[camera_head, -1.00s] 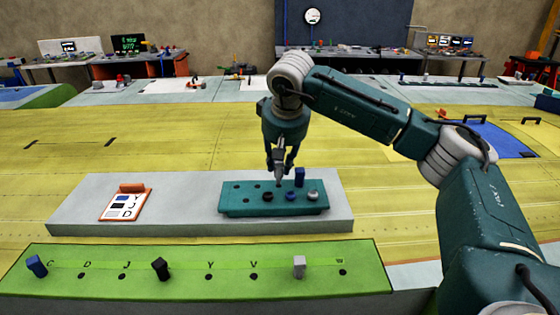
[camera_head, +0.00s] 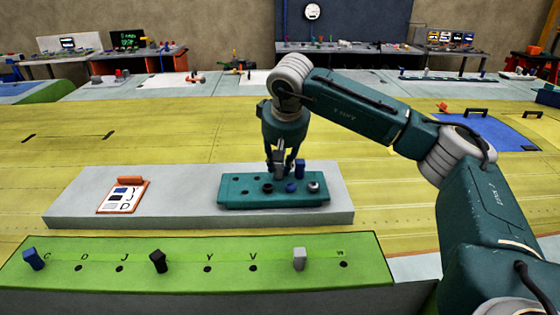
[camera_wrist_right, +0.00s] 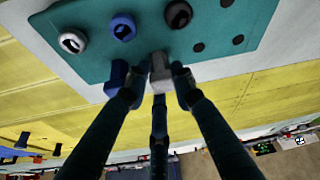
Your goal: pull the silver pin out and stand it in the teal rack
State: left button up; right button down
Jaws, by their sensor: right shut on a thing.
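My right gripper (camera_head: 281,167) is over the back row of the teal rack (camera_head: 230,205). It is shut on a silver pin (camera_wrist_right: 160,72), which shows as a light grey block between the fingertips in the wrist view. The pin is upright at the rack's back row, just beside a blue pin (camera_head: 300,168). Its lower end is hidden, so I cannot tell how deep it sits. Another light grey pin (camera_head: 299,259) stands in the green strip (camera_head: 190,285). My left gripper is not in view.
The rack's front row holds round black (camera_head: 267,188), blue (camera_head: 291,188) and silver (camera_head: 314,187) pieces. Empty holes are at its left. A clipboard (camera_head: 121,199) lies on the grey block (camera_head: 75,208). Blue (camera_head: 33,259) and black (camera_head: 158,261) pins stand in the green strip.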

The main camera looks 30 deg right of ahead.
jog(key=c, duration=1.4)
grip_release()
jog(key=p+v, duration=0.2)
jog(key=v, duration=0.4)
jog(key=w+p+v, duration=0.1)
jog(key=p+v, duration=0.1)
jog(key=v, duration=0.4)
jog(key=w+d+r+p+v, duration=0.1)
jog(key=p+v, duration=0.2)
jog(key=v, duration=0.3)
jog(key=shift+w+r, duration=0.1)
jog(key=shift+r, duration=0.1)
